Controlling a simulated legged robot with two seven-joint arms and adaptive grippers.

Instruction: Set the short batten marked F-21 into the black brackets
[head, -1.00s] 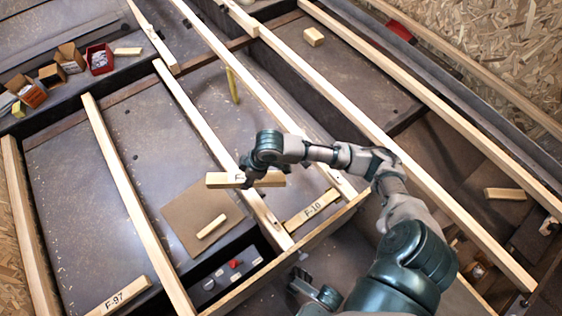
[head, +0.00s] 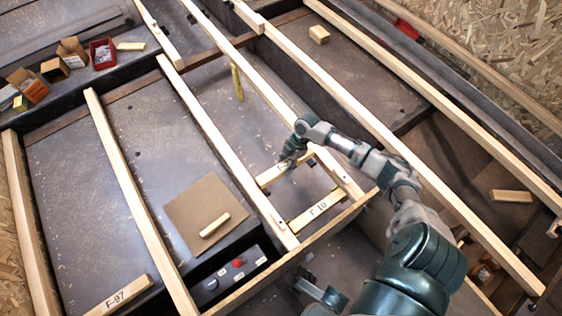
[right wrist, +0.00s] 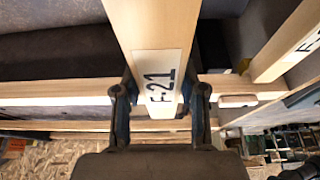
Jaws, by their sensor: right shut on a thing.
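The short batten marked F-21 (right wrist: 150,45) is held in my right gripper (right wrist: 160,100), with a finger on each side of it near the label. In the head view my right gripper (head: 287,164) is over the gap between two long rails, and the batten (head: 268,177) lies across that gap, roughly parallel to the F-10 batten. I cannot tell whether the batten touches the rails or hangs just above them. My left gripper does not show.
The F-10 batten (head: 315,210) sits just nearer between the same rails. An F-97 batten (head: 118,297) lies at lower left. A brown board (head: 190,222) carries a small wood block (head: 214,225). A control box with a red button (head: 238,262) stands nearby. Boxes and a red bin (head: 102,57) are at upper left.

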